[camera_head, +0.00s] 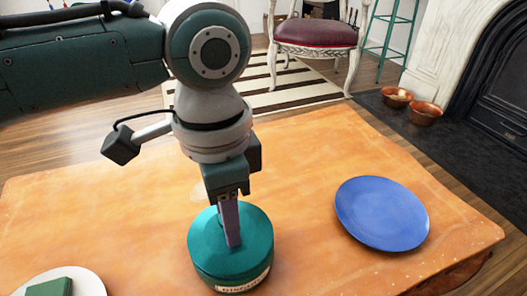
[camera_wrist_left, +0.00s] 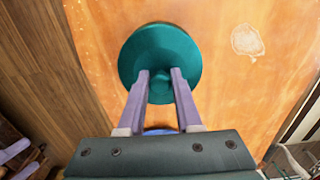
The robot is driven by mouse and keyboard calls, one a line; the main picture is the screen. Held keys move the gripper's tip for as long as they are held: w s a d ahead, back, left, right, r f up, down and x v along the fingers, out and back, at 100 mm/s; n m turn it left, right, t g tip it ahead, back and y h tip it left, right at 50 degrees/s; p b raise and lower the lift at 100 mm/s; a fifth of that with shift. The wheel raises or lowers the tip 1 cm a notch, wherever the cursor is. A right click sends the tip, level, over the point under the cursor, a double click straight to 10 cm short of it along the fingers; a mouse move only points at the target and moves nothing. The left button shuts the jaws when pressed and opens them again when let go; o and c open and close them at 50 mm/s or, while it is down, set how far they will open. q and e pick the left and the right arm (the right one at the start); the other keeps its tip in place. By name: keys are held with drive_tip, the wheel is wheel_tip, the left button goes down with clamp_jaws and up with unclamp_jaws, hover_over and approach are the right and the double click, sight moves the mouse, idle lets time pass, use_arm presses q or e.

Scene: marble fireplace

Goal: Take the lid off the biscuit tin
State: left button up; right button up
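The biscuit tin (camera_head: 205,270) is a round teal tin with a pale label on its front. It stands upright near the front middle of the orange table. Its round teal lid (camera_head: 258,228) is on top and also fills the upper middle of the left wrist view (camera_wrist_left: 190,55). A small teal knob (camera_wrist_left: 160,90) stands at the lid's centre. My left gripper (camera_head: 233,243) points down over the lid. In the left wrist view its two pale purple fingers (camera_wrist_left: 161,75) flank the knob, which fills the gap between them. My right gripper is not in view.
A blue plate (camera_head: 382,213) lies on the table (camera_head: 310,160) right of the tin. A white plate (camera_head: 92,285) with a green block (camera_head: 48,287) is at the front left. The table between tin and blue plate is clear. A chair (camera_head: 316,33) and copper bowls (camera_head: 425,113) stand beyond.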

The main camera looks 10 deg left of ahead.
use_arm(q)
clamp_jaws()
